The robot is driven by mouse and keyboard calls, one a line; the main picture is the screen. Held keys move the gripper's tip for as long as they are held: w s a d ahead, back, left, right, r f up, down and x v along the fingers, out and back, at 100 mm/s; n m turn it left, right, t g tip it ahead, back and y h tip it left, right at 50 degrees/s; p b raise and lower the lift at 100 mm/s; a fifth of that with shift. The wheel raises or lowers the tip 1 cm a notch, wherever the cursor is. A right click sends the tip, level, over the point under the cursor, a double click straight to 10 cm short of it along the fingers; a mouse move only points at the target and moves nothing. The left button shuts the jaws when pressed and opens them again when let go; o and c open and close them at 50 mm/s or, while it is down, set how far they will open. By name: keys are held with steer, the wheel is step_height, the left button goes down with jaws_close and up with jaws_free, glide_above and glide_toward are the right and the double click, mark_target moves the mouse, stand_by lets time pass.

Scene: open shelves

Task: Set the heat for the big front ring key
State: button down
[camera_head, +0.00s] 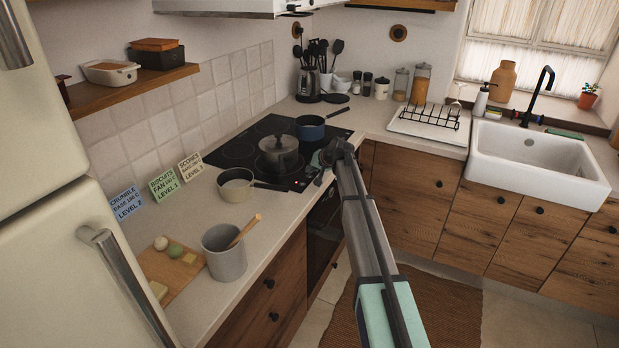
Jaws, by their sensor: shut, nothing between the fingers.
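The black hob (235,147) is set in the counter along the left wall. A lidded grey pot (278,157) stands near its middle, and a blue saucepan (309,132) stands at its far right end. My gripper (319,164) is at the hob's right-hand edge, right of the grey pot, pointing towards the hob. It is shut with nothing held. Whether it touches the hob surface I cannot tell. The key for the big front ring cannot be made out; small marks near the gripper are too small to read, and my arm hides part of that edge.
A cream saucepan (236,188) stands at the hob's near edge, its handle reaching across the hob's corner. Three recipe cards (163,184) lean by the wall. A grey pot with a wooden spoon (224,258) and a chopping board (165,272) are nearer. The oven (322,230) is below.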

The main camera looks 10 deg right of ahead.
steer(key=shift+f, duration=0.1)
steer(key=shift+f+b, duration=0.3)
steer(key=shift+b, duration=0.05)
steer(key=shift+f, duration=0.3)
stand_by(0.5)
steer(key=shift+s+f+b, duration=0.15)
steer(key=shift+f+b, duration=0.2)
steer(key=shift+b, duration=0.05)
stand_by(0.5)
steer(key=shift+r, duration=0.1)
steer(key=shift+a+r, duration=0.15)
steer(key=shift+r, duration=0.6)
